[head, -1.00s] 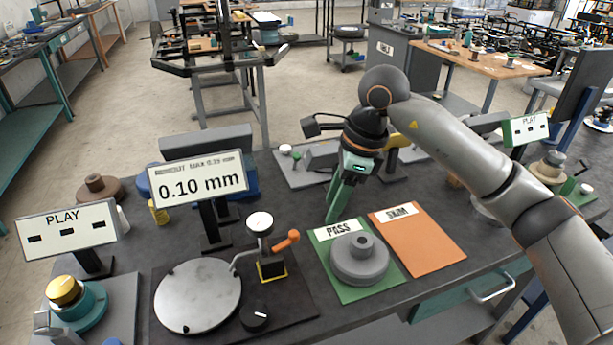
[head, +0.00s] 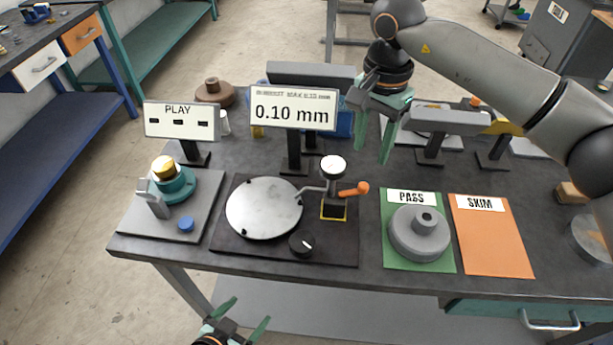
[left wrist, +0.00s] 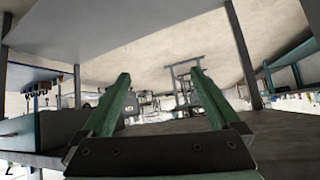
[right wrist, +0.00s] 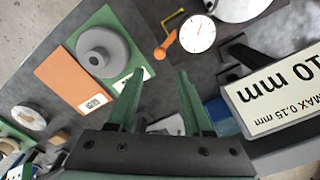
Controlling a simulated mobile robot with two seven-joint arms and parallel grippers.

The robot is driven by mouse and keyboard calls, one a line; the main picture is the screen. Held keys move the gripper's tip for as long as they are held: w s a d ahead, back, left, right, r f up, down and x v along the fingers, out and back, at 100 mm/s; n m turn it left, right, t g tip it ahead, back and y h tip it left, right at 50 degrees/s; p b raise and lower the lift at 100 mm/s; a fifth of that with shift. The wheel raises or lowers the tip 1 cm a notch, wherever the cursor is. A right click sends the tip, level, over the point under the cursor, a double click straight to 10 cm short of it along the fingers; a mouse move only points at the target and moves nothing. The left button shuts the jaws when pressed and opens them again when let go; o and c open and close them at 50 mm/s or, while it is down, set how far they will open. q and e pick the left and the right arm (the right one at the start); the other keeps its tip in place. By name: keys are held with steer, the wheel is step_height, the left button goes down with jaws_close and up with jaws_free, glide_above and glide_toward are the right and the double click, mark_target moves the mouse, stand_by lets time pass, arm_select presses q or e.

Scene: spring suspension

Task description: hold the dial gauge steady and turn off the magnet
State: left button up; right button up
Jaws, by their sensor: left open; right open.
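The dial gauge (head: 333,168) stands on a black and yellow magnet base (head: 333,208) with an orange lever (head: 354,189) pointing right. Its arm reaches left to a round metal plate (head: 264,208). The gauge's white face also shows in the right wrist view (right wrist: 197,34), with the orange lever (right wrist: 167,45) beside it. My right gripper (head: 372,158) is open and empty, above the table behind and right of the gauge. My left gripper (head: 243,318) is open and empty, low in front of the table edge; its wrist view (left wrist: 160,100) shows no gauge.
A sign reading 0.10 mm (head: 293,108) stands behind the plate. A black knob (head: 301,243) is in front. A grey part (head: 419,233) sits on the green PASS mat (head: 397,262), beside the orange SKIM mat (head: 493,240). A PLAY stand (head: 182,121) is at left.

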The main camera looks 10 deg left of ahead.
arm_select(q)
steer(key=w+d+r+m+h, duration=0.1)
steer(key=w+r+m+h, duration=0.1)
steer(key=m, duration=1.1)
steer(key=w+d+r+m+h, duration=0.1)
steer(key=w+r+m+h, duration=0.1)
steer(key=m, duration=1.1)
steer(key=s+d+r+g+h, duration=0.1)
steer(key=s+d+r+h, duration=0.2)
steer(key=d+r, duration=0.35)
steer(key=s+d+r+h, duration=0.3)
steer(key=d+r, duration=0.2)
steer(key=d, duration=0.2)
steer(key=w+a+r+m+t+h, duration=0.1)
steer(key=w+r+m+t, duration=0.2)
steer(key=w+r, duration=0.5)
steer(key=w+a+r+m+t+h, duration=0.1)
steer(key=w+r+m+t, duration=0.2)
steer(key=r, duration=0.9)
steer(key=m+g+y, duration=0.2)
steer(key=m, duration=0.7)
glide_toward(343, 160)
steer(key=x, duration=1)
steer(key=shift+w+d+f, duration=0.1)
steer(key=shift+w+f, duration=0.2)
steer(key=shift+w, duration=0.05)
